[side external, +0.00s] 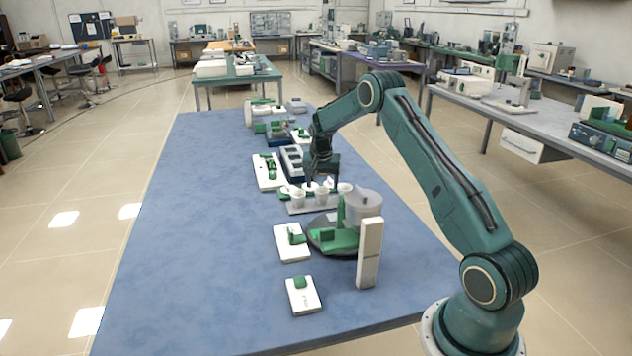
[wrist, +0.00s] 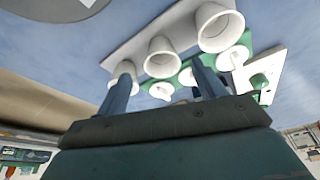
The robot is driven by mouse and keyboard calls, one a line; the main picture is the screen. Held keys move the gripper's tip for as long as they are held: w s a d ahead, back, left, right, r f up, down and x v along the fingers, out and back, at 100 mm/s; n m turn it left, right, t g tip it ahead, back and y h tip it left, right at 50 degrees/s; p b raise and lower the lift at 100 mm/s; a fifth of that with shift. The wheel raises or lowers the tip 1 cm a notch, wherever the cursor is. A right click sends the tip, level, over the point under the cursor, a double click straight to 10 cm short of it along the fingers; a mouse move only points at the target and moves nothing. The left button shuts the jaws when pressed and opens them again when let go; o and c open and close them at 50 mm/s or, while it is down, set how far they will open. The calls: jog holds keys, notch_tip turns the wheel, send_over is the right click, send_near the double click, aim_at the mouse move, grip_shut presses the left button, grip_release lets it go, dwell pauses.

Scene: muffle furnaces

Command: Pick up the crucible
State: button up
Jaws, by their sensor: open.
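Several white cup-shaped crucibles stand in rows on a pale tray (side external: 300,209) in the middle of the blue table; the front ones include a left crucible (side external: 297,196) and a middle crucible (side external: 321,196). My gripper (side external: 321,184) points down over them, its fingers partly hidden among the cups. In the wrist view, my gripper (wrist: 160,67) is open, with two dark fingers spread apart. One crucible (wrist: 162,58) appears between the fingertips in that view; whether they are around it I cannot tell. Another crucible (wrist: 220,27) lies to its right.
A round dark base with a green and grey device (side external: 361,206) stands close in front of the tray, beside an upright pale block (side external: 370,252). White plates with green parts (side external: 291,242) lie to the left. The table's left side (side external: 190,230) is clear.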

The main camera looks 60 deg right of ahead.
aim_at(322, 191)
jog(key=shift+f, duration=0.1)
jog(key=shift+w+x, duration=0.1)
jog(key=shift+x, duration=1.15)
jog(key=shift+w+x, duration=0.15)
jog(key=shift+x, duration=1.15)
jog(key=shift+c, duration=0.2)
jog(key=c, duration=1)
